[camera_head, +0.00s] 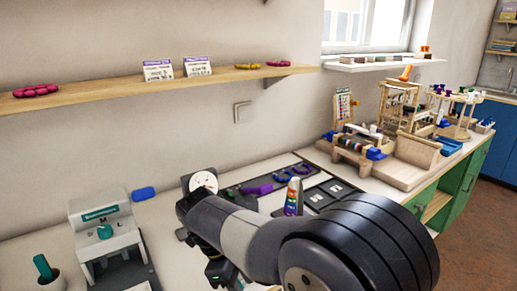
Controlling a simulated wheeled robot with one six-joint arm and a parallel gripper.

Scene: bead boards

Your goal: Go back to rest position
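My arm reaches in from the lower right, over the white worktop (165,215). My gripper (226,276) hangs at the arm's far end near the bottom edge, with its tips cut off or hidden, so I cannot tell whether it is open. A dark board (238,192) with purple and blue curved pieces lies behind the arm. Black square panels (328,192) lie to its right.
A white-grey device (104,235) and a pot with a teal piece (45,270) stand at left. A blue object (143,193) lies behind them. Wooden racks and trays (400,165) crowd the right end. A wooden shelf (120,93) runs along the wall.

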